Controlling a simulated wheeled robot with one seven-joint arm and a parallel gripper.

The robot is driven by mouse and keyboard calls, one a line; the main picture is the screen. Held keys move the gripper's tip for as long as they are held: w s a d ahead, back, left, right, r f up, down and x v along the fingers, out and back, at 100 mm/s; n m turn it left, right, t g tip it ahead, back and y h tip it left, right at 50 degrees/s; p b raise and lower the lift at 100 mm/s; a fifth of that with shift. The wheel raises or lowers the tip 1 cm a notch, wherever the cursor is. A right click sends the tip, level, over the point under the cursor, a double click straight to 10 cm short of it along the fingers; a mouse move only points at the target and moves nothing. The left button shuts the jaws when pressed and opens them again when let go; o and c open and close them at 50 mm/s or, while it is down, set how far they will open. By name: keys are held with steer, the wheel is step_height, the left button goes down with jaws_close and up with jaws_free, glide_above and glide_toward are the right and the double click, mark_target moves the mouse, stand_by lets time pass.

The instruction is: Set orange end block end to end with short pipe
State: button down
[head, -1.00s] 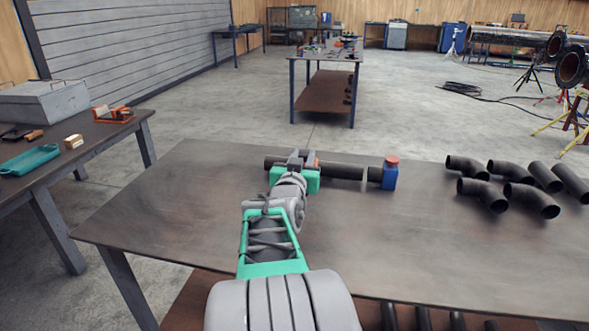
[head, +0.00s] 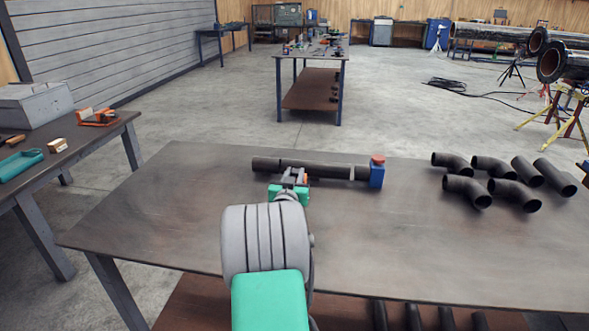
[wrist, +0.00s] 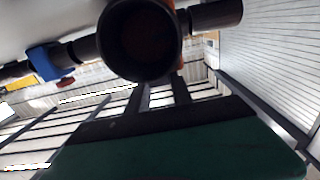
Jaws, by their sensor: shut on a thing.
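A row of dark pipe (head: 325,170) lies on the table, ending at the right in a blue block (head: 377,175) with an orange-red top. A darker pipe piece (head: 266,164) forms its left end; I cannot tell which part is the short pipe. My gripper (head: 294,176) is just on the near side of the row, shut on a piece with orange (head: 307,182) at its right side, seemingly the orange end block. In the wrist view its round dark pipe opening (wrist: 140,40) faces the camera, with orange (wrist: 180,62) showing behind. The opening hides the middle of the row.
Several dark elbows (head: 466,190) and straight pipes (head: 553,176) lie at the table's right. The near table top (head: 400,240) is bare.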

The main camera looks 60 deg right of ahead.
steer(key=shift+r, duration=0.15)
steer(key=c, duration=1.5)
jaws_free()
steer(key=shift+f, duration=0.25)
steer(key=o, duration=0.4)
